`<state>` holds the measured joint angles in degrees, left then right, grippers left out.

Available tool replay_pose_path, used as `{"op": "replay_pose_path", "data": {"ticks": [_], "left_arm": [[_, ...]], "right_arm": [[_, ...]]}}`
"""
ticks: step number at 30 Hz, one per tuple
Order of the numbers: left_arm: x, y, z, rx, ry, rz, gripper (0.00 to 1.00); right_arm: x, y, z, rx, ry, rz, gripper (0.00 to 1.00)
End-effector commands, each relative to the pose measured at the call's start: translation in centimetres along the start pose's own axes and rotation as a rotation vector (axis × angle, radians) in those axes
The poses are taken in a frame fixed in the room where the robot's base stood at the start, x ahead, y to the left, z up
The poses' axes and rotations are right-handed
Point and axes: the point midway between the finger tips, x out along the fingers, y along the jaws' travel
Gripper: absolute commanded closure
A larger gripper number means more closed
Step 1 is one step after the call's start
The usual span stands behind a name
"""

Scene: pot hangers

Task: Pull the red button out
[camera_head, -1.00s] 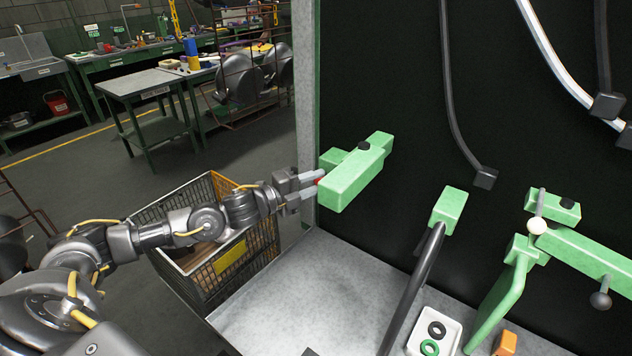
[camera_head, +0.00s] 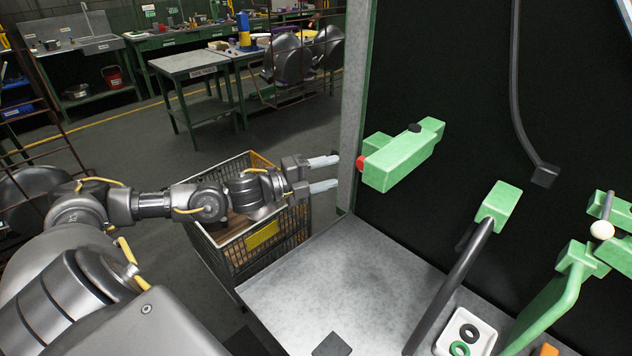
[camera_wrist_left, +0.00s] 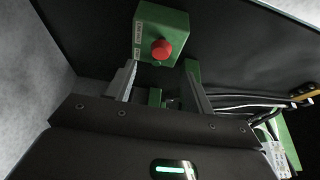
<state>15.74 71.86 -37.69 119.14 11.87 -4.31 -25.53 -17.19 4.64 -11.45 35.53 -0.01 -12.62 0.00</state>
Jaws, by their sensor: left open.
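The red button (camera_head: 361,163) is on the left end of a green box (camera_head: 398,162) mounted on the black panel. In the left wrist view the red button (camera_wrist_left: 161,49) is a round knob on the face of the green box (camera_wrist_left: 160,22), between and beyond the fingertips. My left gripper (camera_head: 331,173) is open and empty, to the left of the button with a gap between them. Its two fingers also show in the left wrist view (camera_wrist_left: 160,85). My right gripper does not show.
A grey metal shelf (camera_head: 330,270) lies below the box. A wire basket (camera_head: 290,232) stands under my left arm. A green lever mount (camera_head: 497,204) with a dark bar and a white tray (camera_head: 446,342) with rings are to the right.

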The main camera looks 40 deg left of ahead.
Motion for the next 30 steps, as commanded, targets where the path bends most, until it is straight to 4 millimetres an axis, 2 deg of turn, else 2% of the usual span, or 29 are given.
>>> {"op": "replay_pose_path", "data": {"ticks": [3, 9, 27, 30], "left_arm": [[-1.9, 0.4, 0.0, 0.001, 0.000, 0.005, 0.47], [-3.3, 0.1, 0.0, 0.000, 0.001, 0.001, 0.47], [-3.4, -0.1, 0.0, -0.003, 0.001, -0.001, 0.47], [-3.4, 0.3, 0.3, -0.047, -0.011, 0.013, 0.47]], "right_arm": [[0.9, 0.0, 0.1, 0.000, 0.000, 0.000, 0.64], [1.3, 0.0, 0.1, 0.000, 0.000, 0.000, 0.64], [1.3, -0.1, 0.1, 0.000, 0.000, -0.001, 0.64], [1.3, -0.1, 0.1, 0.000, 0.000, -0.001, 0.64]]}}
